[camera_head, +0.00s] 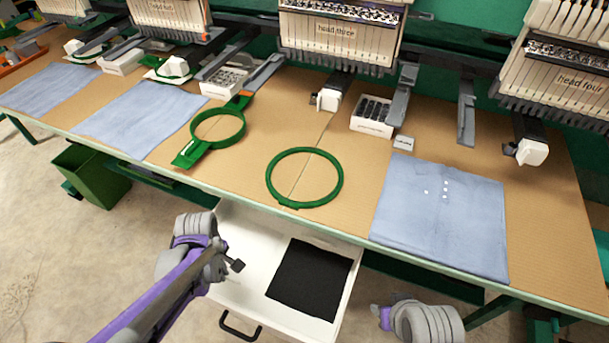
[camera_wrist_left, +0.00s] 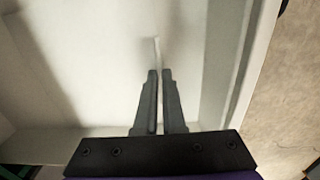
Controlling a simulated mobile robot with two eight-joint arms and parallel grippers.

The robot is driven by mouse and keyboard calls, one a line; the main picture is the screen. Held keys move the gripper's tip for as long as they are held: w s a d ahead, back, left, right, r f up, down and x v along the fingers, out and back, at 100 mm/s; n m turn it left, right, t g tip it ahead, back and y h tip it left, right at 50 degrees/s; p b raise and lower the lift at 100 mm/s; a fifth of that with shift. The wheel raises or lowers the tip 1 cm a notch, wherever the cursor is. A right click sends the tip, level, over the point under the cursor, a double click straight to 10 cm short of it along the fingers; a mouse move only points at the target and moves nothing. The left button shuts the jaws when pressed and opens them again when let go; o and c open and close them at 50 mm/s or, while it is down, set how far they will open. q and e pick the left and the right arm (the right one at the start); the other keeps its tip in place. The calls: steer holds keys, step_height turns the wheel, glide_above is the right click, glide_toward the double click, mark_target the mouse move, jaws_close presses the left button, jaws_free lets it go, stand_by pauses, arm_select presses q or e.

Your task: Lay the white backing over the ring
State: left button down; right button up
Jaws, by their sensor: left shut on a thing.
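The green ring (camera_head: 270,190) lies flat and empty on the brown table, right of a green hoop with a flat handle (camera_head: 190,152). My left gripper (camera_head: 237,266) is over the open white drawer, below and left of the ring. In the left wrist view its fingers (camera_wrist_left: 160,73) are closed together on a thin white piece (camera_wrist_left: 156,50), which looks like the edge of the white backing. The rest of the backing cannot be told from the pale drawer floor. Part of my right arm shows at the bottom right, but its gripper does not.
A black sheet (camera_head: 310,278) lies in the right part of the open drawer (camera_head: 347,287). A folded blue garment (camera_head: 440,215) lies right of the ring, with others to the left.

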arm_select(q)
steer(key=shift+r+p, duration=1.55)
steer(key=shift+r, duration=0.8)
